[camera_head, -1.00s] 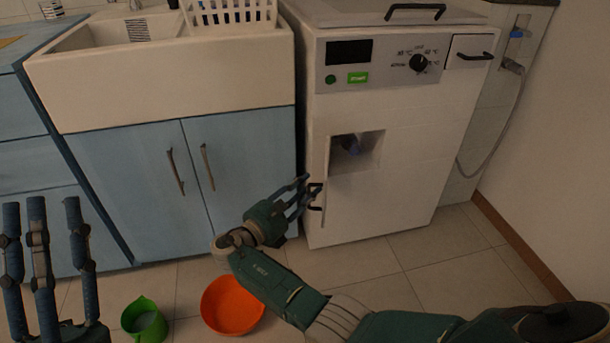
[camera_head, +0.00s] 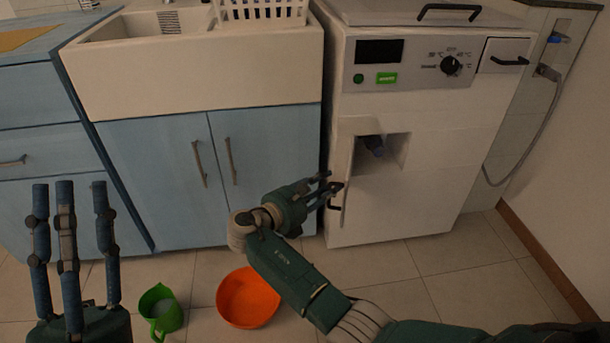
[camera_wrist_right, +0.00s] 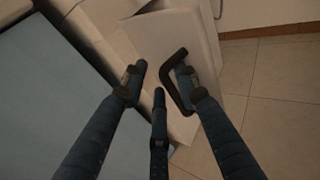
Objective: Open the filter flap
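The white washing machine (camera_head: 440,190) has a square recess low on its front, with a dark blue filter knob (camera_head: 373,145) inside. The filter flap (camera_head: 347,175) stands swung out at the recess's left side, seen nearly edge-on. Its black handle (camera_head: 337,196) also shows in the right wrist view (camera_wrist_right: 166,75). My right gripper (camera_head: 326,188) is at the handle with its fingers spread. In the wrist view its fingers (camera_wrist_right: 158,85) lie around the handle, one overlapping it; contact is unclear. My left gripper (camera_head: 70,190) is open and empty, far left.
A green jug (camera_head: 160,312) and an orange bowl (camera_head: 247,298) stand on the tiled floor near my right arm. Blue cabinet doors (camera_head: 265,150) below the sink are left of the machine. The floor in front of the machine is clear.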

